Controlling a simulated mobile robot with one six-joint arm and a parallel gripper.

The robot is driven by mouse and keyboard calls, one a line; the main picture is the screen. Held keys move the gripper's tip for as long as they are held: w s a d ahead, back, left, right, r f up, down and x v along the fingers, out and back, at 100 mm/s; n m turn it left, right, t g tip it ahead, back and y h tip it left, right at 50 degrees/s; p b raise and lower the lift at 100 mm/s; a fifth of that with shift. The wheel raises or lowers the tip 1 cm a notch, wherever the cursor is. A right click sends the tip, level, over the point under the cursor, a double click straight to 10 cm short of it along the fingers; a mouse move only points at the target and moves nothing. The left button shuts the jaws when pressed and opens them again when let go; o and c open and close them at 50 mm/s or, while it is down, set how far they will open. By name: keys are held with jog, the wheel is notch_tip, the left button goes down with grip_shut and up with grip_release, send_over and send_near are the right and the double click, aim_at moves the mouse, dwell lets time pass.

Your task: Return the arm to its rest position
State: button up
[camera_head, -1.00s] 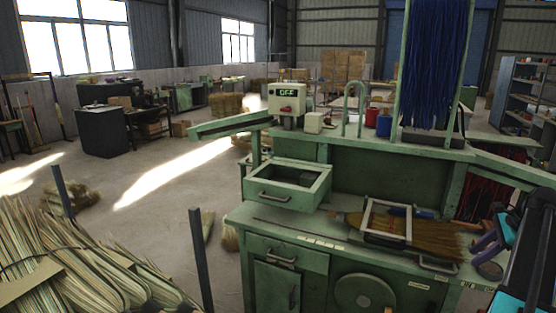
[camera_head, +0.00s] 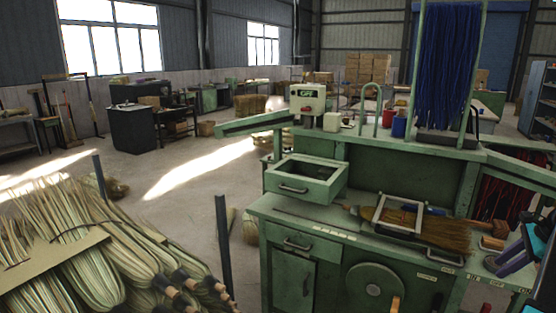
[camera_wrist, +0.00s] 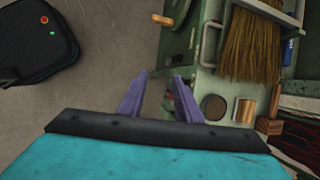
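My gripper (camera_head: 512,258) is at the right edge of the head view, with purple fingers and a teal body. In the wrist view my gripper (camera_wrist: 158,88) has its two purple fingers apart, with nothing between them. It hangs over the right end of the green workbench (camera_head: 305,213), in front of the bench's edge. A broom with brown bristles (camera_head: 443,235) lies on the bench under a pale metal frame (camera_head: 383,219). The broom (camera_wrist: 250,45) also shows at the upper right of the wrist view, apart from the fingers.
A control box (camera_head: 307,98) and an open drawer tray (camera_head: 293,189) are on the bench. Blue fibre (camera_head: 446,65) hangs above it. Bundled straw (camera_head: 75,250) lies at left, beside dark posts (camera_head: 223,245). A black device (camera_wrist: 35,40) stands on the floor. Open floor lies left of the bench.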

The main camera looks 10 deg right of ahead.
jog(key=w+a+f+n+g+y, duration=0.1)
jog(key=w+a+f, duration=0.4)
jog(key=a+f, duration=0.25)
jog(key=w+a+f+n+g+y, duration=0.1)
jog(key=w+a+f, duration=0.55)
jog(key=a, duration=0.25)
jog(key=s+a+f+n+g+y, duration=0.1)
jog(key=s+a+f+n+g, duration=0.1)
jog(key=a+f, duration=0.85)
jog(key=s+a+f+n+g, duration=0.2)
jog(key=a+f, duration=0.7)
jog(key=a, duration=0.3)
jog(key=s+a+f+n+g+h, duration=0.1)
jog(key=s+a+f+n+g, duration=0.35)
jog(key=s+a+f, duration=1.05)
jog(key=s+a+f+n+h, duration=0.1)
jog(key=s+f+n+h, duration=0.1)
jog(key=s+n, duration=0.5)
jog(key=s+a+f+n+h, duration=0.2)
jog(key=s+f+n, duration=0.2)
jog(key=s+n, duration=0.3)
jog(key=s+b, duration=0.1)
jog(key=s, duration=0.1)
jog(key=shift+s+f, duration=0.3)
jog(key=shift+s, duration=0.1)
